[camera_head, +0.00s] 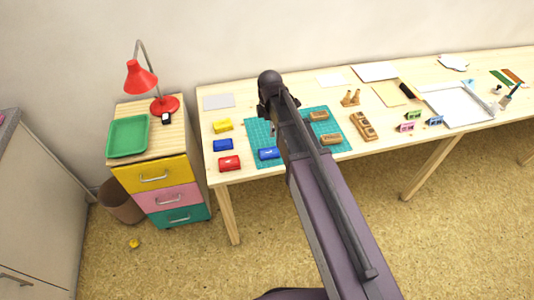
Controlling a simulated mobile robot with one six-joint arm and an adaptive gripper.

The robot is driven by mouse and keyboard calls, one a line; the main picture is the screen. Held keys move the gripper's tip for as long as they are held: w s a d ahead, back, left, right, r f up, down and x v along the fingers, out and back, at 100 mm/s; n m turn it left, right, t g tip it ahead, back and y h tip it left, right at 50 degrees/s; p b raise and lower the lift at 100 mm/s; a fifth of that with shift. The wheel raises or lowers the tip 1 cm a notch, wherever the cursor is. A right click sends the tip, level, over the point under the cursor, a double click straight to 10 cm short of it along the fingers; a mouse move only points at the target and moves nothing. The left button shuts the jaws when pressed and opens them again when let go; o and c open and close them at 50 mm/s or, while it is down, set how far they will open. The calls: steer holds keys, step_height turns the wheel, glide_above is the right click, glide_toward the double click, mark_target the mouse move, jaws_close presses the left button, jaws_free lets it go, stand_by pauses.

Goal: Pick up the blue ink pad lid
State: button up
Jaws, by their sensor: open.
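One blue box-like piece (269,153) with a small pale mark lies on the green cutting mat, close to the left side of my arm in the picture. Another blue piece (222,145) lies on bare wood to the left, between a yellow pad (222,126) and a red pad (229,162). I cannot tell which blue piece is the lid. My arm reaches over the table and covers part of the mat.
The green mat (338,119) holds wooden blocks (331,139). A wooden tray (363,126), papers (375,71) and small colored stamps (407,127) are to the right. A drawer unit with a red lamp (140,78) and green tray (128,137) stands left.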

steer(key=shift+f, duration=0.15)
steer(key=b, duration=0.9)
glide_above(269, 153)
step_height(269, 153, down, 8)
steer(key=shift+f, duration=0.2)
steer(key=shift+w+f+b, duration=0.1)
steer(key=shift+f+b, duration=2.25)
steer(key=shift+f, duration=0.25)
steer(key=c, duration=0.7)
